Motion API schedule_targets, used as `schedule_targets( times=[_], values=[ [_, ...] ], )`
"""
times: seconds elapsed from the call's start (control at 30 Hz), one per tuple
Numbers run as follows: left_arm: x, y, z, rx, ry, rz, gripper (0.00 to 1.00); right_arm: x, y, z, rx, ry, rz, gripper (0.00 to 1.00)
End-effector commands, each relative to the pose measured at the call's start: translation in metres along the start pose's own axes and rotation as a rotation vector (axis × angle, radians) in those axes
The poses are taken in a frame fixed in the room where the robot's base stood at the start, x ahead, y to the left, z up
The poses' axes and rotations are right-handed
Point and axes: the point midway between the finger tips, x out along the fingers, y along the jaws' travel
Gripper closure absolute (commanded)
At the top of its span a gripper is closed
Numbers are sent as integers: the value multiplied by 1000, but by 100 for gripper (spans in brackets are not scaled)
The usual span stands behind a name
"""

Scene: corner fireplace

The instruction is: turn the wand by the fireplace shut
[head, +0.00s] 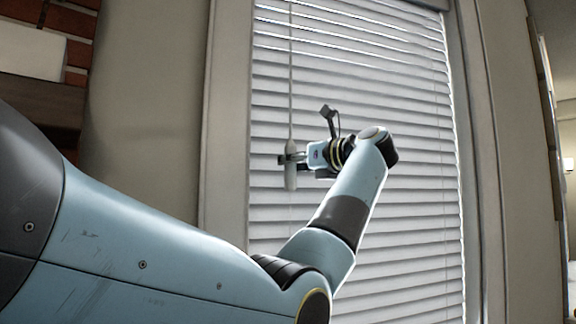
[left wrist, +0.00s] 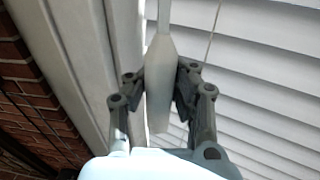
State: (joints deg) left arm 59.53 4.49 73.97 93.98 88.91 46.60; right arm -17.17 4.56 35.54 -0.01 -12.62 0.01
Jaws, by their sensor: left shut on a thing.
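The wand (head: 291,150) hangs in front of the white blinds (head: 360,80) near the left side of the window. Its thin upper rod runs up to the top of the blinds, and its thicker pale handle is at the lower end. My left gripper (head: 290,159) is shut on the wand's handle. In the left wrist view the handle (left wrist: 158,85) stands between the two dark fingers of the gripper (left wrist: 160,92). The blind slats look mostly closed, with bright gaps near the top. My right gripper is in neither view.
The window frame (head: 226,120) stands close to the left of the wand. A brick wall (head: 76,22) with a dark ledge (head: 42,103) is at the far left. A thin cord (left wrist: 211,40) hangs right of the wand.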

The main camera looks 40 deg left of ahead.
Motion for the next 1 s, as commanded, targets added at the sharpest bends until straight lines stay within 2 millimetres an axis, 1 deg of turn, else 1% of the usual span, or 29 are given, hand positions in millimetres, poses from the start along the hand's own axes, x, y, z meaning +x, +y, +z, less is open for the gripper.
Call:
schedule_targets(
  times=[0.03,0.27,0.5,0.6,0.67,0.77,1.0],
  values=[
    [-2,-1,-3,3,6,-2,82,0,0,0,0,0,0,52],
    [-1,0,-2,2,4,-2,52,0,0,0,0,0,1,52],
    [-1,0,-2,1,3,-2,52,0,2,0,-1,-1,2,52],
    [-6,-1,-2,1,3,-3,52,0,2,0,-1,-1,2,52],
    [-13,-1,-2,1,5,-5,52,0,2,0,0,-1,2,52],
    [-32,-2,-2,1,6,-7,52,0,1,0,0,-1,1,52],
    [-86,-1,-2,1,5,-6,52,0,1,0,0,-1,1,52]
  ],
)
